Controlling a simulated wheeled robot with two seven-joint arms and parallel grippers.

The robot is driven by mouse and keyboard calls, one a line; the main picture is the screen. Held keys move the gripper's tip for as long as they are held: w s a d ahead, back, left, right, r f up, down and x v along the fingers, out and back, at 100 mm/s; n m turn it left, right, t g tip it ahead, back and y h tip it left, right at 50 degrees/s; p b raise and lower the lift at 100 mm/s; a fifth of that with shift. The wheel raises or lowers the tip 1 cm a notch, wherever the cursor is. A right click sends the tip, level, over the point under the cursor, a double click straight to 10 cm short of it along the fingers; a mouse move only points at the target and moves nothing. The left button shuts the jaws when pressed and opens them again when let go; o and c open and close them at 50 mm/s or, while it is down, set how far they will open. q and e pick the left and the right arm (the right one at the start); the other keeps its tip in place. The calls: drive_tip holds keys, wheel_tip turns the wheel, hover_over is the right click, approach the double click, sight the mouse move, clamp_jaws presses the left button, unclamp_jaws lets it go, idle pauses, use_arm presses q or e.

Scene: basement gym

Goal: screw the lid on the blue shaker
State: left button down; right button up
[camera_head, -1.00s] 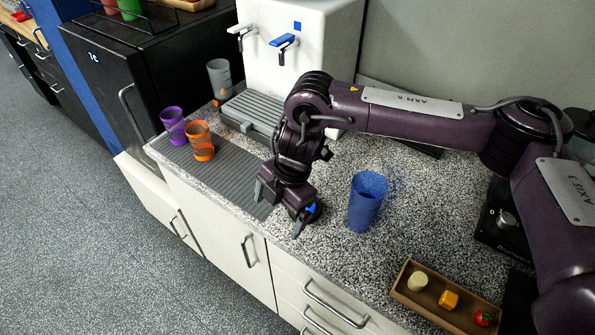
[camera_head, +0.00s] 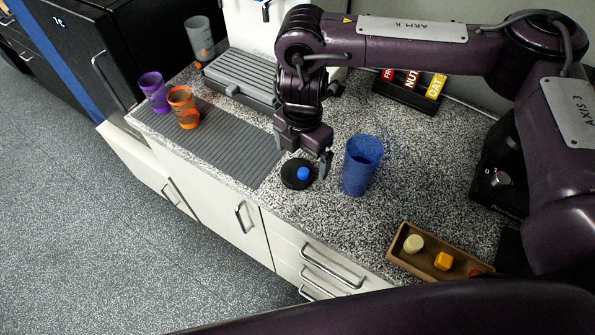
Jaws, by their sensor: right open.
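The blue shaker (camera_head: 360,166) stands upright and open-topped on the speckled counter. A round black lid with a blue knob (camera_head: 297,174) lies on the counter to its left, close to the front edge and apart from it. My right gripper (camera_head: 306,153) is open and empty, just behind the lid and left of the shaker. One finger reaches down between lid and shaker; I cannot tell whether it touches the lid. My left gripper is out of view.
Purple (camera_head: 154,92) and orange (camera_head: 183,106) cups stand on a ribbed mat (camera_head: 225,150) at left. A grey cup (camera_head: 199,38) stands near the dispenser's drip tray (camera_head: 240,75). A wooden tray (camera_head: 398,250) of small items lies front right. A labelled black rack (camera_head: 405,97) is behind the shaker.

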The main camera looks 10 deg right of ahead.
sight(299, 170)
drive_tip(key=shift+w+a+f+p, duration=0.15)
drive_tip(key=shift+f+p, duration=0.1)
drive_tip(key=shift+f, duration=1.05)
drive_tip(key=shift+w+a+f+p, duration=0.15)
drive_tip(key=shift+f+p, duration=0.1)
drive_tip(key=shift+f, duration=1.05)
drive_tip(key=c, duration=1)
drive_tip(key=shift+r, duration=0.15)
drive_tip(key=shift+c, duration=0.2)
wheel_tip(299, 170, up, 20)
